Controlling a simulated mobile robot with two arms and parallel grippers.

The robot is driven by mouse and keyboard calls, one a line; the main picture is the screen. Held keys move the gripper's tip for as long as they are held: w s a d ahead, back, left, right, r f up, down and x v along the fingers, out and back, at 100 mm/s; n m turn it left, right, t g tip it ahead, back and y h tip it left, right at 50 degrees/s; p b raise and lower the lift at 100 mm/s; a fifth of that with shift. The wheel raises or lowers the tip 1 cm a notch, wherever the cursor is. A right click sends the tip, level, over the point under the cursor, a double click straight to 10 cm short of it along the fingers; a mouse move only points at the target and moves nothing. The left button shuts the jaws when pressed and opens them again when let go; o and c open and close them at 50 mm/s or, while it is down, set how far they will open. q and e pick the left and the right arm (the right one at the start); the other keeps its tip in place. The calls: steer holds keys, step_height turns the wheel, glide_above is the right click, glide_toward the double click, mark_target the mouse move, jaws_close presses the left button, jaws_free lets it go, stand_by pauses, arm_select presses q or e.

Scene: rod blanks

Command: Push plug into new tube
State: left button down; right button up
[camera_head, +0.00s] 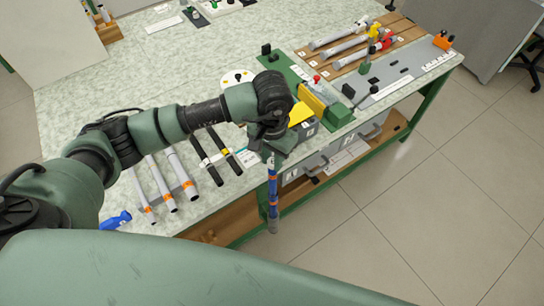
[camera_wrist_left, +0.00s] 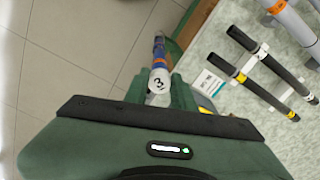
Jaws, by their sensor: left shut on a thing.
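My left gripper (camera_head: 272,152) is shut on a slim blue tool with orange bands (camera_head: 272,190). The tool hangs upright past the table's front edge, over the floor. In the left wrist view, the fingers (camera_wrist_left: 160,92) hold the tool by a pale end marked 3 (camera_wrist_left: 159,80); its blue and orange part points away. Several grey tubes with orange bands (camera_head: 181,172) lie side by side on the table at the left. Two black rods with pale and yellow bands (camera_head: 208,158) lie beside them. I cannot make out which thing is the plug. My right gripper is not in view.
A green fixture with a yellow block (camera_head: 312,103) stands on the table (camera_head: 90,88) right of my arm. Behind it, a wooden rack (camera_head: 398,28) holds more grey tubes. A blue object (camera_head: 115,221) lies at the near left. Open floor (camera_head: 440,200) lies in front.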

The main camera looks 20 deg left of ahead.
mark_target(272, 162)
arm_select(q)
steer(key=shift+f, duration=0.15)
steer(key=c, duration=1.2)
jaws_free()
steer(key=shift+o, duration=0.2)
steer(key=shift+r, duration=0.3)
step_height(272, 162, up, 12)
steer(key=b, duration=0.4)
steer(key=shift+b, duration=0.35)
steer(key=shift+f, duration=0.1)
